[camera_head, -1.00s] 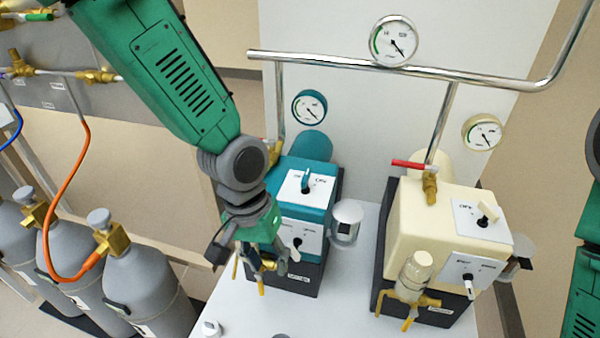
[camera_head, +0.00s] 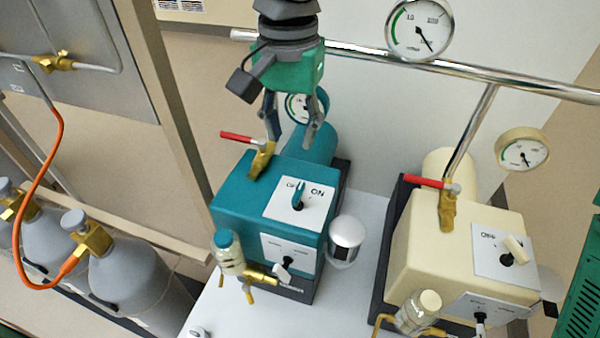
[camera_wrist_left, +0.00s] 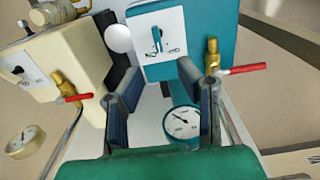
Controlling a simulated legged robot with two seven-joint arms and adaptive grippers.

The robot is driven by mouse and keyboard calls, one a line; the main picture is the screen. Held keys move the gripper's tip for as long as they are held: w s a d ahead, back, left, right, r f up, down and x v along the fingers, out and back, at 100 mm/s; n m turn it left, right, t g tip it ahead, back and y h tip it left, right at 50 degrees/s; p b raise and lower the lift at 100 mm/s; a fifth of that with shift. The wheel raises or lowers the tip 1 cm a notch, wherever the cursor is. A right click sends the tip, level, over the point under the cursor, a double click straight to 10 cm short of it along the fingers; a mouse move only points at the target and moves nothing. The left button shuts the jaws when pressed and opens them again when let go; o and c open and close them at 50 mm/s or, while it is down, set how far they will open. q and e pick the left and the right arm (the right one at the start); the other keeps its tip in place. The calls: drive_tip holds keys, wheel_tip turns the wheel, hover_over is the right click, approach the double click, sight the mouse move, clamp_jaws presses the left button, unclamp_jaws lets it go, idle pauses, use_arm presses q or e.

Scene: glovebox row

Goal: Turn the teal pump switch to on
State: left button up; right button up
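The teal pump (camera_head: 235,200) stands on the white bench, with a white switch plate on its sloping front. The teal switch (camera_head: 298,196) is a small lever on a black hub, between the OFF and ON labels. Its lever stands roughly upright in the picture, and I cannot tell which label it is set to. The switch (camera_wrist_left: 157,40) also shows in the left wrist view, clear of the fingers. My left gripper (camera_head: 291,140) is open and empty, pointing down above the back of the pump, apart from the switch. My right gripper is out of view.
A red-handled brass valve (camera_head: 260,158) rises at the teal pump's rear left. A gauge (camera_head: 299,107) is behind my left fingers. A cream pump (camera_head: 425,240) stands to the right. A steel pipe (camera_head: 480,76) crosses behind. Grey gas cylinders (camera_head: 130,280) stand left of the bench.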

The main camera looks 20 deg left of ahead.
use_arm(q)
hover_over(298, 196)
wheel_tip(298, 196, down, 5)
drive_tip(key=f, duration=0.2)
drive_tip(key=f+b, duration=0.1)
drive_tip(key=f, duration=0.5)
drive_tip(key=shift+s+a, duration=0.1)
drive_tip(key=shift+a, duration=0.3)
drive_tip(key=shift+d+f, duration=0.2)
drive_tip(key=shift+f, duration=0.05)
drive_tip(key=shift+d, duration=0.2)
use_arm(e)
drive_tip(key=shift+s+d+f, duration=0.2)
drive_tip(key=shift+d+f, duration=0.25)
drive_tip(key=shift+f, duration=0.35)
